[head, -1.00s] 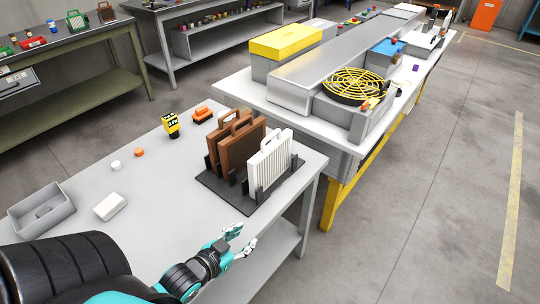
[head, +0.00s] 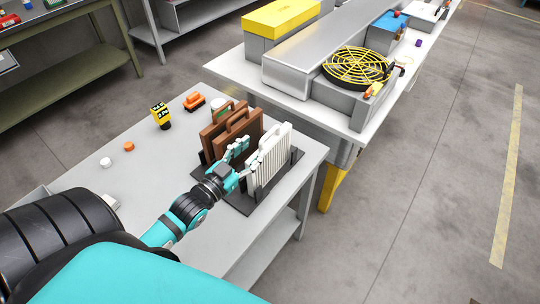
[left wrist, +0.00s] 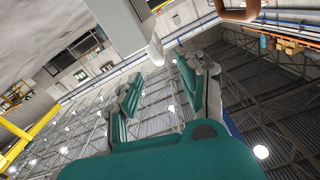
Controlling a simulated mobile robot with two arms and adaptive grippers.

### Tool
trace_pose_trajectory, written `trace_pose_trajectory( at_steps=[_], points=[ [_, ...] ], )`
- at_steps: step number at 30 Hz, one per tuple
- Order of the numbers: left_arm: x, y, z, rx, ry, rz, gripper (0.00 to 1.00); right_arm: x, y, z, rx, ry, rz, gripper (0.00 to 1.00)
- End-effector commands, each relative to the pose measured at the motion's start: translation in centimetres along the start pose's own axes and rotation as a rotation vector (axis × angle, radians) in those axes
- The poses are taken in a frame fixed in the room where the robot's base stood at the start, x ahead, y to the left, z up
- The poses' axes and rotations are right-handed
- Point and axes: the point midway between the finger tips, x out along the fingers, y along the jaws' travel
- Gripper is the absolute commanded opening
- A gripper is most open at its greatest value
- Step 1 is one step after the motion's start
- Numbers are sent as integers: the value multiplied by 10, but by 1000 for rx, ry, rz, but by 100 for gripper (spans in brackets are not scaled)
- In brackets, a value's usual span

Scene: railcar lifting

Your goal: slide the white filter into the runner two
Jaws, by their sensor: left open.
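The white filter (head: 272,152), a ribbed upright panel with a handle on top, stands in the dark rack (head: 236,197) at the near table's right end. Brown filters (head: 226,140) stand beside it in the same rack. My left gripper (head: 245,157) is open at the white filter's left side, between it and the brown ones; contact cannot be told. In the left wrist view its open fingers (left wrist: 160,68) point up toward a pale part (left wrist: 126,24), probably the white filter. A brown handle (left wrist: 238,9) shows at the top right. I cannot identify runner two.
The far table holds a long grey metal unit (head: 312,53), a yellow-grilled fan (head: 357,66) and a yellow-topped box (head: 281,18). A yellow-black tool (head: 161,117) and an orange item (head: 194,101) lie left of the rack. A floor gap separates the tables.

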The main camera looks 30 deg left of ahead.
Motion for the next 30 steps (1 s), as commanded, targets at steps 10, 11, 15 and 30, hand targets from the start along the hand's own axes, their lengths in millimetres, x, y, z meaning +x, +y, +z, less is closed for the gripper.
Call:
trace_pose_trajectory(
  at_steps=[10,11,15,30],
  points=[
    [37,0,-1,0,-1,0,40,-12,-7,-28,5,43,-9,40],
    [39,0,-1,0,0,0,40,-13,-9,-30,5,45,-11,40],
    [60,0,-3,0,0,-1,40,-25,-14,-30,4,44,-17,40],
    [85,2,3,0,-1,0,36,-30,-7,-20,0,27,-9,40]
  ],
)
